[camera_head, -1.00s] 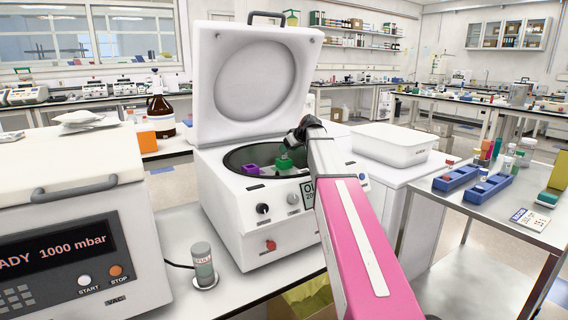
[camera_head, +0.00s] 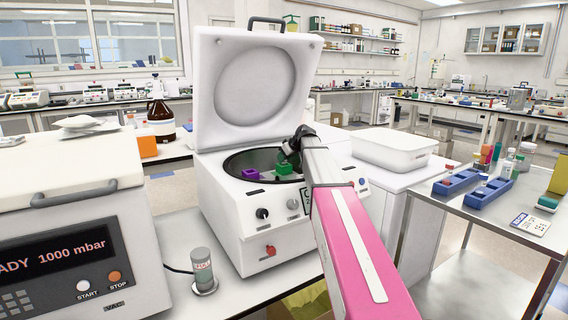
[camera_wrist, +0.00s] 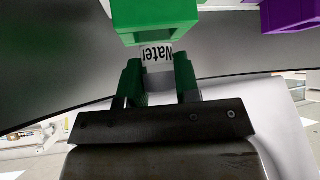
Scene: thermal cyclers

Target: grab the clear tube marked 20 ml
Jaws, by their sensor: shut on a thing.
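My gripper (camera_wrist: 158,82) is shut on a small tube with a white label reading "Water" (camera_wrist: 156,54). The label is upside down in the wrist view, and I cannot read a 20 ml mark. The tube's end meets the green holder (camera_wrist: 155,18); I cannot tell how deep it sits inside. In the head view my gripper (camera_head: 288,152) is just above the green holder (camera_head: 284,168), inside the open centrifuge (camera_head: 280,216). The tube is too small to make out there.
A purple holder (camera_head: 250,173) is left of the green one in the bowl. The raised lid (camera_head: 254,84) stands behind. A vacuum unit (camera_head: 65,240) and grey cylinder (camera_head: 203,270) are at left. A white bin (camera_head: 393,147) and a side table with blue racks (camera_head: 457,182) are at right.

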